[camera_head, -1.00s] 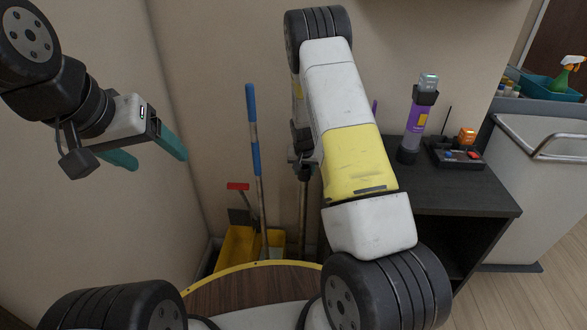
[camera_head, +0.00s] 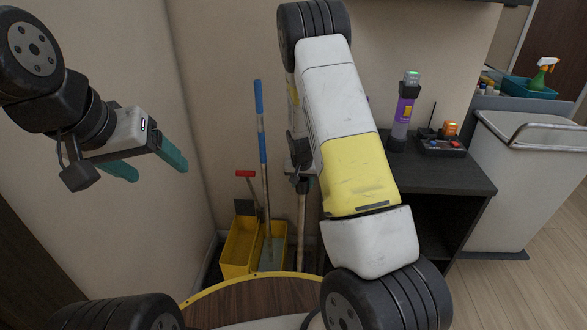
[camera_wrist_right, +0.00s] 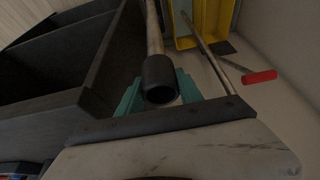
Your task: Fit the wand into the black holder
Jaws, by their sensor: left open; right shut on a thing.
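The wand (camera_wrist_right: 154,32) appears to be the pale tube with a black hollow end in the right wrist view. My right gripper (camera_wrist_right: 160,92), with teal fingers, is shut on it near that black end. In the head view the tube (camera_head: 302,225) hangs down below my right arm, which hides most of the grip. My left gripper (camera_head: 153,170) is open and empty at the left, away from the wand. I cannot pick out the black holder with certainty.
A purple cylinder (camera_head: 403,112) and a black tray (camera_head: 440,143) stand on the dark cabinet (camera_head: 450,178). Yellow buckets (camera_head: 240,245), a blue-handled pole (camera_head: 261,130) and a red-handled tool (camera_head: 246,174) are by the wall. A pale bin (camera_head: 515,185) stands at right.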

